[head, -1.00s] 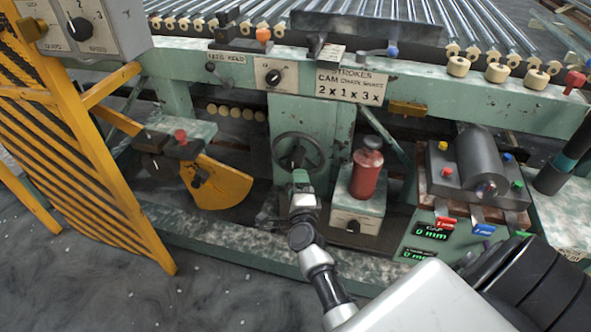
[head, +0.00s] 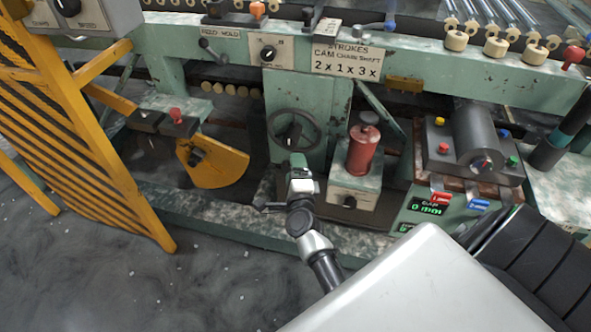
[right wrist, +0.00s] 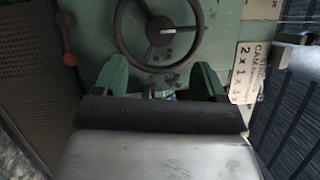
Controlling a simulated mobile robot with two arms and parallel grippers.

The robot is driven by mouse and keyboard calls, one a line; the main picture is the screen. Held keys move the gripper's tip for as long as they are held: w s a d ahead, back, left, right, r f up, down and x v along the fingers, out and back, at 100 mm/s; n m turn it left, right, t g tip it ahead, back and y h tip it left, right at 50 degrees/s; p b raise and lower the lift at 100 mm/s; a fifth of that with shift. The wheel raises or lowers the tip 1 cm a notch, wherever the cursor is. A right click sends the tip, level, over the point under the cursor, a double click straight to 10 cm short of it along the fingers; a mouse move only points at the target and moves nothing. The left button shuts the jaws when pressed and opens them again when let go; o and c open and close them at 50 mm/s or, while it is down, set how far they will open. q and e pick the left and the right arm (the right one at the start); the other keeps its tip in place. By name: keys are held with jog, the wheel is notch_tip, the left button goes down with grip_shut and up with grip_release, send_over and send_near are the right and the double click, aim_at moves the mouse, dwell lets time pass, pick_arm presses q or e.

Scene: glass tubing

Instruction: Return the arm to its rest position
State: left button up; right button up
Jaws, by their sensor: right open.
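My right arm comes up from the lower right in the head view. Its gripper (head: 298,162) points away toward the green machine, just below a dark handwheel (head: 294,130). In the right wrist view the two green fingers (right wrist: 163,84) stand apart with nothing seen between them. The handwheel (right wrist: 160,30) appears ahead of the fingers there. I cannot tell from these views whether the fingertips touch anything. My left gripper is not in view.
A red cylinder (head: 363,150) on a green box stands right of the gripper. A motor block with buttons (head: 473,140) and red and blue levers is farther right. A yellow slatted guard (head: 85,130) stands left. Floor (head: 215,285) is open in front.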

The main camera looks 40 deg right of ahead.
jog(key=s+a+f+n+g+y, duration=0.2)
jog(key=s+a+f+n+y, duration=0.15)
jog(key=a+n+y, duration=0.4)
jog(key=s+a+f+n+g+y, duration=0.2)
jog(key=s+a+n+y, duration=0.25)
jog(key=n, duration=0.65)
pick_arm(q)
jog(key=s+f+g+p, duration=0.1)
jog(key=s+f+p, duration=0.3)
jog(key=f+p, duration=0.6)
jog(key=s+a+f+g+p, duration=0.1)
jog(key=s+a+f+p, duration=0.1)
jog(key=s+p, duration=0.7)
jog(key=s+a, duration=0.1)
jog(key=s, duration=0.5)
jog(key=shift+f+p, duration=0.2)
jog(key=shift+p, duration=0.2)
pick_arm(e)
jog(key=s+d+f+n+g+h, duration=0.1)
jog(key=s+f+n+g, duration=0.2)
jog(key=s, duration=0.9)
jog(key=s+f+n+g+h, duration=0.1)
jog(key=s+f+n+g, duration=0.2)
jog(key=s+f+g, duration=0.2)
jog(key=s+d+f+n+g+h, duration=0.1)
jog(key=s+f+n+g, duration=0.2)
jog(key=s+f, duration=0.6)
jog(key=s, duration=1)
jog(key=shift+d+g, duration=0.3)
jog(key=shift+g, duration=0.1)
